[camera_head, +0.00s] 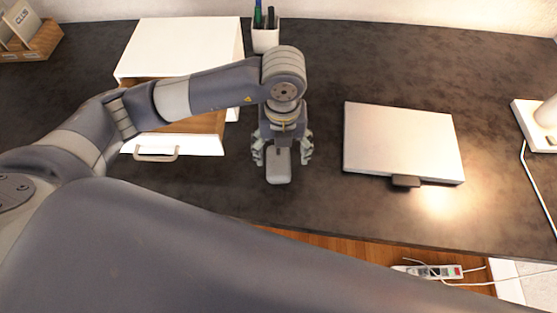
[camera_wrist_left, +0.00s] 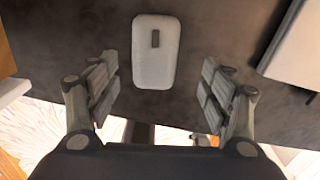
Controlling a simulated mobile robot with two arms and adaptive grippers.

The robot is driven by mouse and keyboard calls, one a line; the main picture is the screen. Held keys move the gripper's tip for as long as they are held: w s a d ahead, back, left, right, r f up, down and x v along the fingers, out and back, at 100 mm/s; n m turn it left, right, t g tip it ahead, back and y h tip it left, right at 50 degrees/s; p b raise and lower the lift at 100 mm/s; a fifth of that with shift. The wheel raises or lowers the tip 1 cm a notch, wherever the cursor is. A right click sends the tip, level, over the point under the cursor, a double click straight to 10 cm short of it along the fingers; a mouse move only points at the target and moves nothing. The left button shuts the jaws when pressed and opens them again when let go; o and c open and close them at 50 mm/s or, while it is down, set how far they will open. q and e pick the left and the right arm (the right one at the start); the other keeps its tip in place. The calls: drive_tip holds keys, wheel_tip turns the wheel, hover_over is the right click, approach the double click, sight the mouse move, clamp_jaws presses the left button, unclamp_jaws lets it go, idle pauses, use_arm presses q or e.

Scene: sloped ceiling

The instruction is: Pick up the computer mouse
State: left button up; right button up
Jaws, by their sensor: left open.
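The computer mouse (camera_head: 278,168) is light grey and lies on the dark desk in the head view, with its far part hidden under my left gripper. In the left wrist view the mouse (camera_wrist_left: 155,52) shows whole, with a dark scroll wheel. My left gripper (camera_head: 282,160) points down over the mouse, its fingers spread to either side of it. In the left wrist view the open fingers (camera_wrist_left: 160,98) are apart and empty, with the mouse ahead between their lines. I cannot tell the exact height of the fingers above the desk. My right gripper is not in view.
A closed silver laptop (camera_head: 400,140) lies right of the gripper. A white drawer box (camera_head: 190,45), its drawer open, stands to the left behind my arm. A pen cup (camera_head: 265,38) stands at the back. A lamp base (camera_head: 535,122) is at far right. A power strip (camera_head: 428,271) lies below the desk edge.

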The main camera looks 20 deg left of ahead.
sight(278, 161)
use_arm(q)
drive_tip(key=shift+w+a+f, duration=0.1)
drive_tip(key=shift+f, duration=0.2)
drive_tip(key=f, duration=0.1)
drive_tip(key=f+p, duration=0.1)
drive_tip(key=f, duration=0.3)
drive_tip(key=shift+a, duration=0.35)
drive_tip(key=shift+w, duration=0.1)
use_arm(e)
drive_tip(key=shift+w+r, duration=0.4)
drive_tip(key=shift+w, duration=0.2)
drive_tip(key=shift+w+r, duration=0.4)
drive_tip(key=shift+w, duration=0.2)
use_arm(q)
drive_tip(key=shift+c, duration=0.8)
drive_tip(key=c, duration=1)
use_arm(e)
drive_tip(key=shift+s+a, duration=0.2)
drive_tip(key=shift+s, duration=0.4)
